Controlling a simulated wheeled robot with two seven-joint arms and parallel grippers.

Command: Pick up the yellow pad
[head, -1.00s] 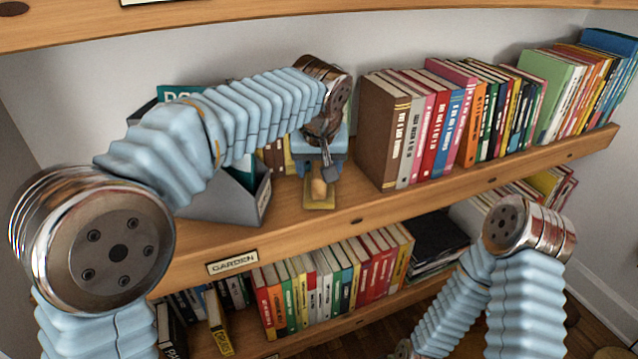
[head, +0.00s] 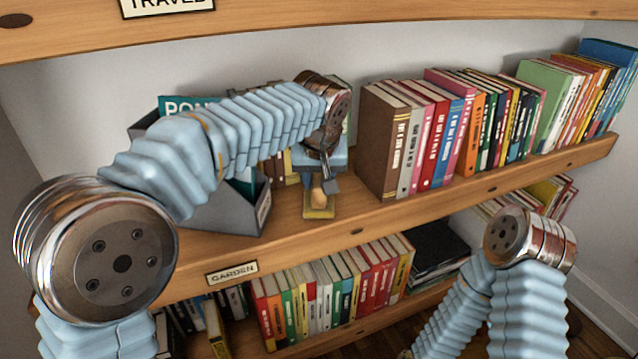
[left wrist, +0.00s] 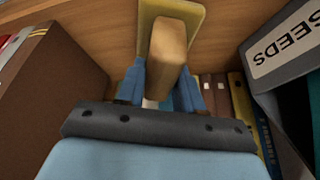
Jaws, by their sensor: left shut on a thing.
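The yellow pad (head: 319,213) is on the wooden shelf near its front edge, with a tan block-like handle (head: 318,197) standing up from it. My left gripper (head: 322,185) reaches down over it from above and is shut on the handle. In the left wrist view the handle (left wrist: 167,50) sits between the two blue fingers (left wrist: 160,85), and the yellow base (left wrist: 190,14) shows beyond it. The pad looks to be resting on the shelf; a small gap underneath cannot be told. My right gripper is out of view.
A grey box (head: 225,207) labelled SEEDS in the left wrist view (left wrist: 290,45) stands left of the pad. A thick brown book (head: 380,145) begins a book row on the right. Thin books stand behind the pad. Another shelf (head: 60,35) hangs above.

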